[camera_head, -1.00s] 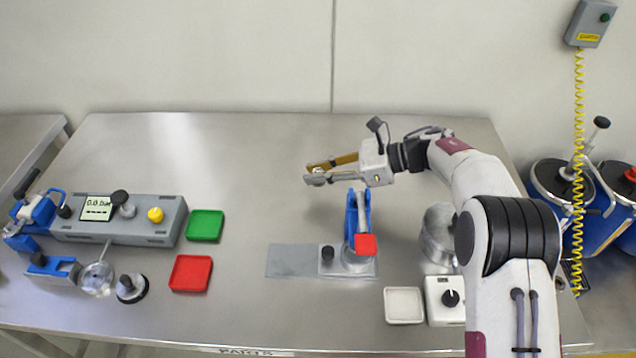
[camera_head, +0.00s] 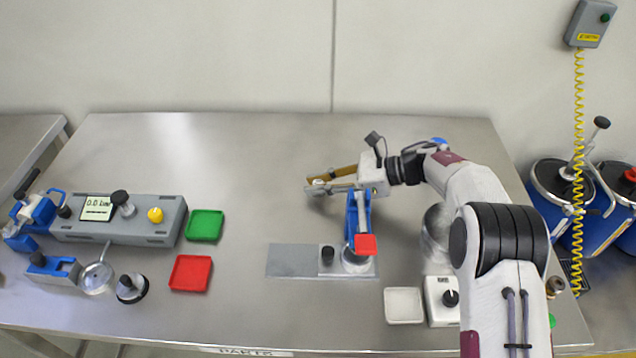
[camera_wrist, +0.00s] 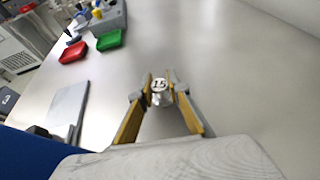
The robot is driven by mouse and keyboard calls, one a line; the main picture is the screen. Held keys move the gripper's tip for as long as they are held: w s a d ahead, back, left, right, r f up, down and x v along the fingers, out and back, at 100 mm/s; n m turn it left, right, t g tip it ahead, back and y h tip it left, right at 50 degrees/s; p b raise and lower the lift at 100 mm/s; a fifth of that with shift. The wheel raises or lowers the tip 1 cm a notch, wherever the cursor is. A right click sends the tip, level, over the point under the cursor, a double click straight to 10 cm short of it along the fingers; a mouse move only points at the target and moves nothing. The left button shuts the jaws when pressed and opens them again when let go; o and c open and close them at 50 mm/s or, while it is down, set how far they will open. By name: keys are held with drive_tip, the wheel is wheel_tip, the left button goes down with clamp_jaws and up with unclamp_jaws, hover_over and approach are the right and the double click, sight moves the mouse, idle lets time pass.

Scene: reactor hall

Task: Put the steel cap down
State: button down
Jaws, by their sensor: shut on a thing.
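The steel cap (camera_wrist: 159,86) is a small round silvery piece with "15" on its top. In the wrist view it sits between the tips of my gripper (camera_wrist: 158,92), which is shut on it. In the head view my gripper (camera_head: 318,187) is low over the back middle of the steel table (camera_head: 250,150), behind the blue clamp (camera_head: 357,215). The cap is too small there to make out clearly. I cannot tell whether it touches the table.
The blue clamp with a red pad stands close in front of my gripper on a grey plate (camera_head: 290,260). Green (camera_head: 206,225) and red (camera_head: 190,272) trays lie to the left, by the gauge box (camera_head: 120,225). A white tray (camera_head: 404,305) is at the front. Table left of my gripper is clear.

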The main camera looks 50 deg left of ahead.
drive_tip(key=shift+f, duration=0.1)
drive_tip(key=c, duration=1.9)
unclamp_jaws()
drive_tip(key=shift+w+r, duration=0.1)
drive_tip(key=shift+r, duration=0.1)
drive_tip(key=v, duration=1.2)
drive_tip(key=shift+f, duration=0.1)
